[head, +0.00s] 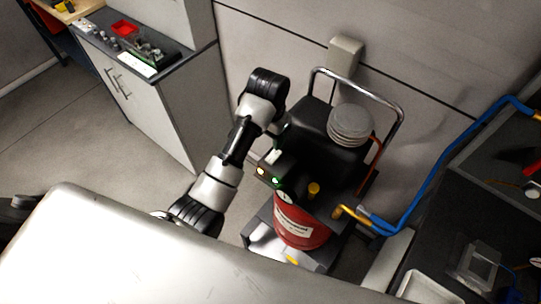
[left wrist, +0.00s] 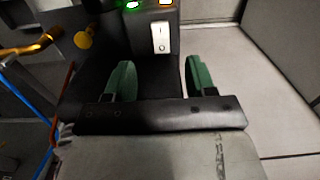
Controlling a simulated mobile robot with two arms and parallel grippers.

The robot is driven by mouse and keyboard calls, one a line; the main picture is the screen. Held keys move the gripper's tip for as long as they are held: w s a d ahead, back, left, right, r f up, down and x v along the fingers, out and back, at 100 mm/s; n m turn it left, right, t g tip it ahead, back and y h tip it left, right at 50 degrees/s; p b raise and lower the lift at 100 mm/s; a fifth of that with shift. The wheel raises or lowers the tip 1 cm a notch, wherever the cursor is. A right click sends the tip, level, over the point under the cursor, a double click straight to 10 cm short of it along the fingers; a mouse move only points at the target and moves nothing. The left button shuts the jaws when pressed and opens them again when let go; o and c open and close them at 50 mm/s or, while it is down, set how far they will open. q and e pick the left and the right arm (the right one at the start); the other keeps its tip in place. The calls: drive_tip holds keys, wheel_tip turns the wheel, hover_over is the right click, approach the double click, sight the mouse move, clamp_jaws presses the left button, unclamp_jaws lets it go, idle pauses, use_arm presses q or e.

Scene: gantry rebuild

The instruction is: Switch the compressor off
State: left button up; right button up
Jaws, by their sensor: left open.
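The compressor stands on the floor, with a red tank (head: 300,222), a black body and a lit green lamp (head: 275,181) on its front box. In the left wrist view, its white rocker switch (left wrist: 160,37) sits on a dark panel below the green lamp (left wrist: 132,4). I cannot tell which way the rocker is tilted. My left gripper (left wrist: 161,78) is open and empty. Its two green fingers point toward the panel, with the switch ahead between them and apart from them. In the head view its fingers are hard to make out beside the compressor. My right gripper is not in view.
A chrome handle (head: 385,95) rises behind the compressor. A blue hose (head: 431,180) runs from its right side to a dark bench (head: 485,205). A grey cabinet (head: 165,105) stands at the back left. The floor between cabinet and compressor is clear.

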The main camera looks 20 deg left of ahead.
sight(269, 161)
use_arm(q)
wheel_tip(269, 161, down, 11)
drive_tip(key=shift+s+r+p, duration=0.1)
drive_tip(key=shift+r+p, duration=0.05)
drive_tip(key=shift+p, duration=0.5)
drive_tip(key=shift+c, duration=0.3)
drive_tip(key=c, duration=0.9)
drive_tip(key=shift+o, duration=0.2)
drive_tip(key=shift+w+r+g, duration=0.2)
drive_tip(key=shift+r+g, duration=0.05)
drive_tip(key=shift+g, duration=0.45)
drive_tip(key=shift+w+d+r+g+y, duration=0.15)
drive_tip(key=shift+g+y, duration=0.45)
drive_tip(key=shift+g, duration=0.3)
drive_tip(key=o, duration=0.9)
